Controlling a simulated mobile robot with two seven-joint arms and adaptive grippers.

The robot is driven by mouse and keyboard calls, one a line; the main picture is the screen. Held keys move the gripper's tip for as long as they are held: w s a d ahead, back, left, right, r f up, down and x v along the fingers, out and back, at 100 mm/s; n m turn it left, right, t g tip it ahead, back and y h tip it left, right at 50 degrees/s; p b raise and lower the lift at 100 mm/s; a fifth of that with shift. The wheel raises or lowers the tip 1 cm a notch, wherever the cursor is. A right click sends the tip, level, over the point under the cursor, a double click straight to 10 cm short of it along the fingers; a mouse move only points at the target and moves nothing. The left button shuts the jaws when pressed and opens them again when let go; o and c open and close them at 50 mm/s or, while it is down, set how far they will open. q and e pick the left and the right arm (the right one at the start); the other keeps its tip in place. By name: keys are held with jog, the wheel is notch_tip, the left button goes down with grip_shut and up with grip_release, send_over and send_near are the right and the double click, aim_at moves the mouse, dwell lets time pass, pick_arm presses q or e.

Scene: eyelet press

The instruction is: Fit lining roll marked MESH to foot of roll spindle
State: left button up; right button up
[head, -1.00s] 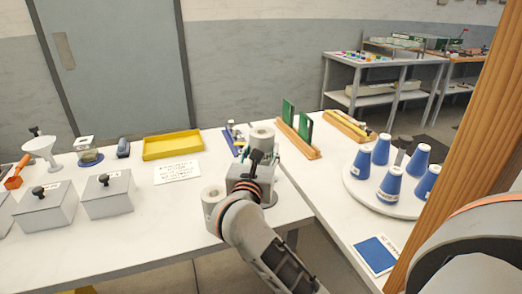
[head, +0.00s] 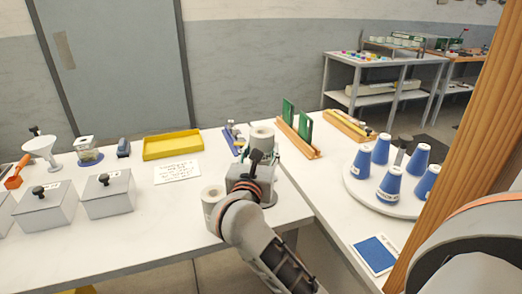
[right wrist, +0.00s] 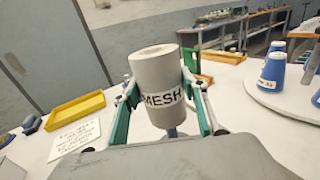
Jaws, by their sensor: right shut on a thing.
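The lining roll marked MESH (right wrist: 158,85) is a pale grey cylinder with a black-on-white label, standing nearly upright between the fingers of my right gripper (right wrist: 165,105). The green-lined fingers are shut on its sides. In the head view the held roll (head: 262,137) shows just beyond my right gripper (head: 258,158), over the table. A second pale roll (head: 212,203) stands on the table left of my right wrist; its marking is not readable. I cannot make out the roll spindle or its foot; my gripper and the roll hide what is behind them. My left gripper is not in view.
A yellow tray (head: 173,146) and a written card (head: 177,172) lie left of the gripper. Grey boxes with black knobs (head: 108,195) stand farther left. A wooden rack with green plates (head: 299,138) and a round stand of blue cones (head: 355,190) are to the right.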

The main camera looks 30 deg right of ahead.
jog(key=shift+f+b, duration=0.3)
jog(key=shift+f, duration=0.1)
dwell(1.9)
jog(key=shift+f, duration=0.3)
jog(key=shift+f+b, duration=0.4)
jog(key=shift+f+b, duration=0.35)
jog(key=shift+f, duration=0.1)
jog(key=shift+f+b, duration=0.65)
jog(key=shift+f, duration=0.4)
jog(key=shift+f, duration=0.4)
jog(key=shift+f+b, duration=0.3)
jog(key=shift+b, duration=0.15)
jog(key=shift+f+b, duration=0.4)
jog(key=shift+f, duration=0.15)
